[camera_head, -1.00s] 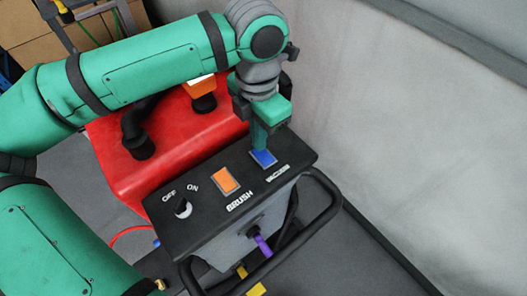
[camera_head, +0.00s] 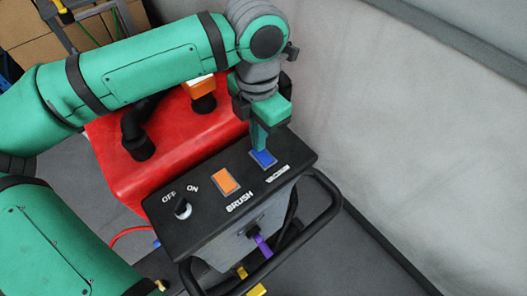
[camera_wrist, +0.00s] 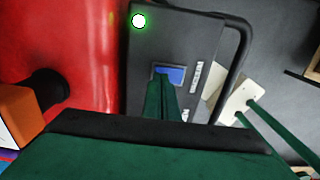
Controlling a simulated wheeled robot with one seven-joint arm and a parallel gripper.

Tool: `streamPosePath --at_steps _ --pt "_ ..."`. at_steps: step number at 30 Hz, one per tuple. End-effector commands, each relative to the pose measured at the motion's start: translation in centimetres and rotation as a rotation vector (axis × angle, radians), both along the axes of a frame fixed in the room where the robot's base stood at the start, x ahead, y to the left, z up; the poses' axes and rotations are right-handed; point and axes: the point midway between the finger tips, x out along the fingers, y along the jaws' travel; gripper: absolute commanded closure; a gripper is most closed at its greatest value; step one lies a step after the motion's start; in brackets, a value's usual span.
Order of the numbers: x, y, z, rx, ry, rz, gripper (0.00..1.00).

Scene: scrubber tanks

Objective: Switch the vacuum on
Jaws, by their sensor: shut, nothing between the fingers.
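The scrubber's black control panel (camera_head: 200,222) carries a blue rocker switch (camera_head: 264,158) beside the white vacuum label (camera_head: 277,174). My gripper (camera_head: 260,148) is shut and empty, pointing down, with its tips at the blue switch and covering part of it. In the wrist view the blue switch (camera_wrist: 176,75) shows just past my fingertips (camera_wrist: 161,82). I cannot tell whether the tips press on it. An orange brush switch (camera_head: 225,181) and a round on/off knob (camera_head: 182,208) sit further left on the panel. In the wrist view a round light (camera_wrist: 139,20) glows green-white on the panel.
The red tank (camera_head: 120,165) with black hoses lies behind the panel. A black handle bar (camera_head: 325,215) loops around its front right. A pale wall (camera_head: 400,130) stands to the right. A purple-ended lever (camera_head: 262,246) is below the panel.

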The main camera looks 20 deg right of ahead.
Motion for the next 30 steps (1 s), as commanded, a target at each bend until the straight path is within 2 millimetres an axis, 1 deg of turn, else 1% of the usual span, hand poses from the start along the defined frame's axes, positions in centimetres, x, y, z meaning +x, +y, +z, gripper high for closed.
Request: streamPosePath --at_steps 15,30 --pt "-0.01 -0.04 -0.03 0.000 0.000 -0.001 1.00" --pt "0.04 0.18 -0.67 0.001 0.001 0.004 1.00"
